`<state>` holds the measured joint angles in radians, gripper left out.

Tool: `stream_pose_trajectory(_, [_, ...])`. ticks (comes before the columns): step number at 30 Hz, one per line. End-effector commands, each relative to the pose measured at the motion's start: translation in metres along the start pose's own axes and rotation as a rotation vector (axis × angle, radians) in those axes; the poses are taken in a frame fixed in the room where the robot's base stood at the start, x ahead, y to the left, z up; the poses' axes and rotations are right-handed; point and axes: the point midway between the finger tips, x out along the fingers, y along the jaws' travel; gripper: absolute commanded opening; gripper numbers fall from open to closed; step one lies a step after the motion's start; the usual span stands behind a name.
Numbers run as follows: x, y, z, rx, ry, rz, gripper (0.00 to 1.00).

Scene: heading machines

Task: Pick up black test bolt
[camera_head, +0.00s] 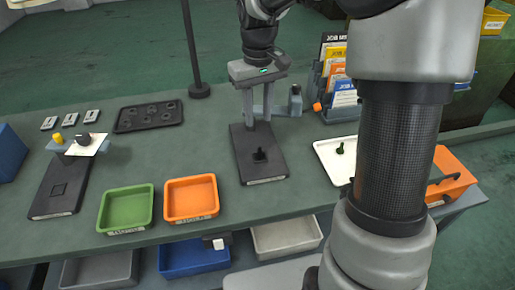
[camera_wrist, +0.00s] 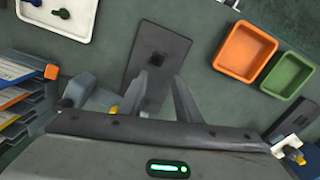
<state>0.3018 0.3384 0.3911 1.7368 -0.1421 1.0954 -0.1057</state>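A small black upright piece, which looks like the black test bolt (camera_head: 259,155), stands on a dark rectangular plate (camera_head: 250,138) in the middle of the bench. In the wrist view it is a dark spot (camera_wrist: 157,59) on the plate (camera_wrist: 172,40), ahead of the fingertips. My gripper (camera_head: 259,119) points down over the far part of that plate, with its two fingers apart and nothing between them. In the wrist view its fingers (camera_wrist: 160,80) are also spread. The bolt is apart from the fingers.
A white tray (camera_head: 325,160) holds a green bolt (camera_head: 341,148), with a dark blue one beside it (camera_wrist: 33,2). Green (camera_head: 126,209) and orange (camera_head: 191,199) bins stand left. A card rack (camera_head: 335,78) is at right. Another dark plate (camera_head: 60,188) lies far left.

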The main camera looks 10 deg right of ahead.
Motion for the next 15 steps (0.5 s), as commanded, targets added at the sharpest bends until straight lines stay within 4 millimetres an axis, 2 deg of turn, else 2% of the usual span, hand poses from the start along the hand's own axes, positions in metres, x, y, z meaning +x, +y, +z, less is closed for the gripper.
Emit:
stream_pose_trajectory(1, [0.014,0.0,0.001,0.0,-0.005,-0.002,0.31])
stream_pose_trajectory(3, [0.029,0.0,0.001,0.0,-0.004,-0.001,0.31])
stream_pose_trajectory(9, [0.065,0.001,0.001,0.001,-0.002,-0.001,0.31])
stream_pose_trajectory(15, [0.078,0.001,0.0,0.001,0.001,0.001,0.31])
